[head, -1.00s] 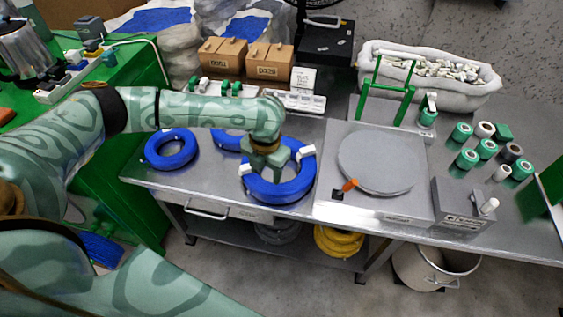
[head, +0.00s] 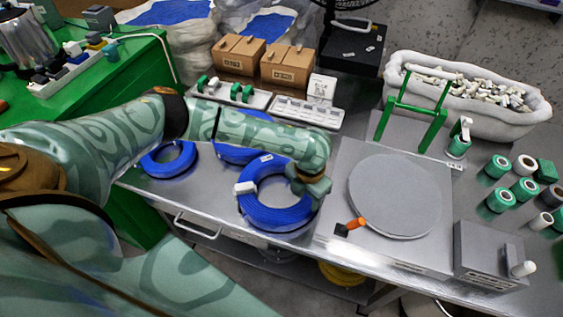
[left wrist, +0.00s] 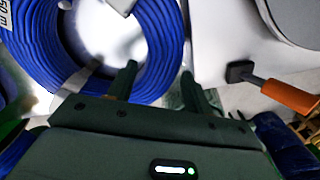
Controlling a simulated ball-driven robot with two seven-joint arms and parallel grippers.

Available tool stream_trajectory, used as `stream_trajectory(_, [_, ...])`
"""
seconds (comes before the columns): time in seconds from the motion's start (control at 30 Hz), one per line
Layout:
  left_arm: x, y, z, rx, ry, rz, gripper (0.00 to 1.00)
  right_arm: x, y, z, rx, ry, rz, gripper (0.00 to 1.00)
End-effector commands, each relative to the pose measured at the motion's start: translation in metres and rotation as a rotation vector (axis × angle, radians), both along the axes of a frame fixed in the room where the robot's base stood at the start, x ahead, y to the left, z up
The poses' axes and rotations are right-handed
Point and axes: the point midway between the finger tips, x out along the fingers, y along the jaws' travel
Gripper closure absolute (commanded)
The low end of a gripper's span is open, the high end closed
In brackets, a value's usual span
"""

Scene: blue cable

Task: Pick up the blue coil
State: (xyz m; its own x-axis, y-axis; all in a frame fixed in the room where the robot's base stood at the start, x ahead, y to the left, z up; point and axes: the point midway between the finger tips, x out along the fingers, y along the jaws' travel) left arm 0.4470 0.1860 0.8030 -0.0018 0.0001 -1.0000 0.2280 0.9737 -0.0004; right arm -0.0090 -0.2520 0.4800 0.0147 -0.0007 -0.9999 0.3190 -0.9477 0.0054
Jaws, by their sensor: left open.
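A blue coil (head: 275,219) lies flat on the metal table, with white bands on its ring. Two more blue coils lie near it, one at the left (head: 168,158) and one behind (head: 238,153), partly hidden by my arm. My left gripper (head: 311,187) is open at the right side of the front coil. In the left wrist view, the coil's ring (left wrist: 165,60) shows between the two fingertips (left wrist: 159,72), one finger towards the hole and one outside. I cannot tell how deep the fingers reach. My right gripper is not in view.
A round grey plate (head: 394,194) on a metal base with an orange-handled part (head: 355,224) stands just right of the coil. A green stand (head: 412,115), several green and white rolls (head: 500,199) and a grey box (head: 489,252) stand further right. Cardboard boxes (head: 288,65) stand behind.

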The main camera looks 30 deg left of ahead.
Motion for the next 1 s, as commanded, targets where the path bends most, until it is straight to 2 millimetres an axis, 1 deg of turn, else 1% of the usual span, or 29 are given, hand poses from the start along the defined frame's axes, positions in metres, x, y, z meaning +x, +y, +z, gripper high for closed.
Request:
stream_trajectory(0.03, [0.0, 0.0, -0.01, 0.001, 0.003, 0.001, 0.49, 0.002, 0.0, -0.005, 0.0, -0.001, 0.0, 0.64])
stream_trajectory(0.17, [0.0, 0.0, -0.017, 0.0, 0.001, 0.001, 0.49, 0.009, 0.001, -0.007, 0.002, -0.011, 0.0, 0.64])
stream_trajectory(0.27, [-0.001, 0.0, -0.024, 0.001, 0.001, 0.0, 0.49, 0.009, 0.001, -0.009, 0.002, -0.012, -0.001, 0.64])
stream_trajectory(0.53, [-0.006, -0.002, -0.067, 0.001, 0.003, 0.001, 0.49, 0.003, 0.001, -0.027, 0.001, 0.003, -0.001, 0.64])
stream_trajectory(0.6, [-0.005, -0.002, -0.07, -0.001, 0.001, 0.001, 0.49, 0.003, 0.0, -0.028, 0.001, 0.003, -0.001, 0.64])
stream_trajectory(0.77, [-0.005, -0.002, -0.068, 0.0, -0.001, 0.001, 0.49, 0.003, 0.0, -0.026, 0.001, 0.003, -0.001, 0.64])
stream_trajectory(0.8, [-0.005, -0.002, -0.068, 0.0, -0.001, 0.001, 0.55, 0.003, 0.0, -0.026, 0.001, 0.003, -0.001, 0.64])
stream_trajectory(0.87, [-0.005, -0.002, -0.068, 0.0, -0.001, 0.001, 0.71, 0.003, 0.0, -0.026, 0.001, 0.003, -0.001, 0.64])
stream_trajectory(0.9, [-0.005, -0.002, -0.068, 0.0, -0.001, 0.001, 0.83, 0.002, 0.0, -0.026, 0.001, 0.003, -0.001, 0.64])
stream_trajectory(0.97, [-0.005, -0.002, -0.068, 0.0, -0.001, 0.001, 0.99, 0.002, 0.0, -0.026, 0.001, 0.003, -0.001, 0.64])
stream_trajectory(1.0, [-0.005, -0.002, -0.068, 0.0, -0.001, 0.001, 1.0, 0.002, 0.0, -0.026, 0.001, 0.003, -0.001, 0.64])
